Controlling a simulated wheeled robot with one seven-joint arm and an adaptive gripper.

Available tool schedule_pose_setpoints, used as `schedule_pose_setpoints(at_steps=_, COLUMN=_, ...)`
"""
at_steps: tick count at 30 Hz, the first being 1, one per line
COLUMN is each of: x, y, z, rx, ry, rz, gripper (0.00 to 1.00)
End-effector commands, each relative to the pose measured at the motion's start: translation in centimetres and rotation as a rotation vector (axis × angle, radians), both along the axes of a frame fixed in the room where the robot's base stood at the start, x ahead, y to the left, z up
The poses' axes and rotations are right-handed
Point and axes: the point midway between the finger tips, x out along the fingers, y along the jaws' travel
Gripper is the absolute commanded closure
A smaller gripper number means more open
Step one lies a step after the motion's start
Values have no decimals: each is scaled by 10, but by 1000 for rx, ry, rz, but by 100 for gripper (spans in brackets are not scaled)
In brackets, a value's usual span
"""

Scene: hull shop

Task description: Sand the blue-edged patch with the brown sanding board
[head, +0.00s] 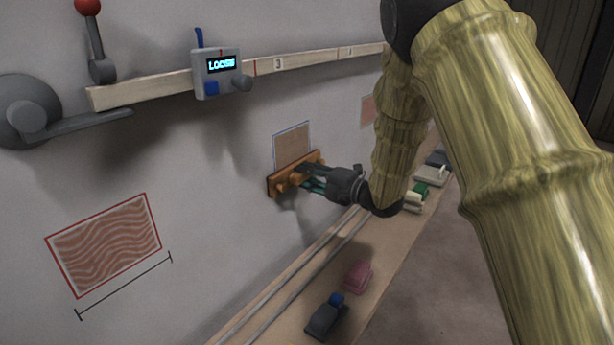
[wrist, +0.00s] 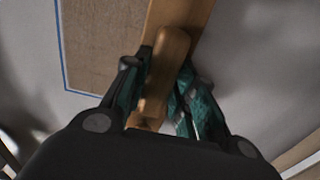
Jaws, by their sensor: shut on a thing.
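The blue-edged patch (head: 292,144) is a brown rectangle on the grey wall in the head view. It also fills the upper left of the wrist view (wrist: 98,45). The brown sanding board (head: 282,182) is at the patch's lower edge, long side along the wall, and hides part of it. In the wrist view the board (wrist: 205,38) overlaps the patch's right side. My gripper (head: 312,183) is shut on the board's handle, which shows between the green finger pads in the wrist view (wrist: 168,62). I cannot tell whether the board's face touches the wall.
A red-edged patch (head: 105,245) is at lower left on the wall. A wooden rail (head: 285,66) carries a small box reading "LOOSE" (head: 217,74). The shelf (head: 300,300) below holds a dark tool (head: 326,317), a pink block (head: 357,276) and other items.

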Motion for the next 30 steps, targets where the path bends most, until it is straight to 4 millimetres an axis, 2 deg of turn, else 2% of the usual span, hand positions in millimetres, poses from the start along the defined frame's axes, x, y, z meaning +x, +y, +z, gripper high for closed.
schedule_pose_setpoints(at_steps=30, x=-7, y=-10, z=1, rx=0, ry=-1, rz=1, gripper=94)
